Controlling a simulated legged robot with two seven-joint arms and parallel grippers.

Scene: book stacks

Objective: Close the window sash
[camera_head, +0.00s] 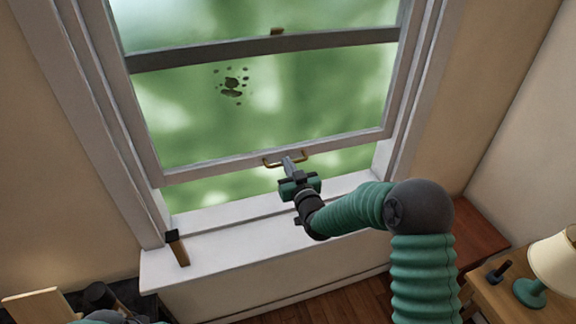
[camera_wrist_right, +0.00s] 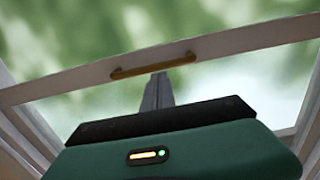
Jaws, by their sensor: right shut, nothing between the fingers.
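The window sash (camera_head: 225,171) is partly raised, with an open gap between its bottom rail and the white sill (camera_head: 225,240). A brass handle (camera_head: 270,163) is on the bottom rail; it also shows in the right wrist view (camera_wrist_right: 125,73). In the right wrist view the closed fingers (camera_wrist_right: 160,76) point up to just below the handle. I cannot tell whether they touch it. The left gripper cannot be made out.
A small wooden piece with a dark end (camera_head: 177,248) stands at the sill's left end. A lamp (camera_head: 545,275) and a dark object (camera_head: 499,271) are on a wooden table at the right. Dark items (camera_head: 100,296) lie at the lower left. The middle of the sill is clear.

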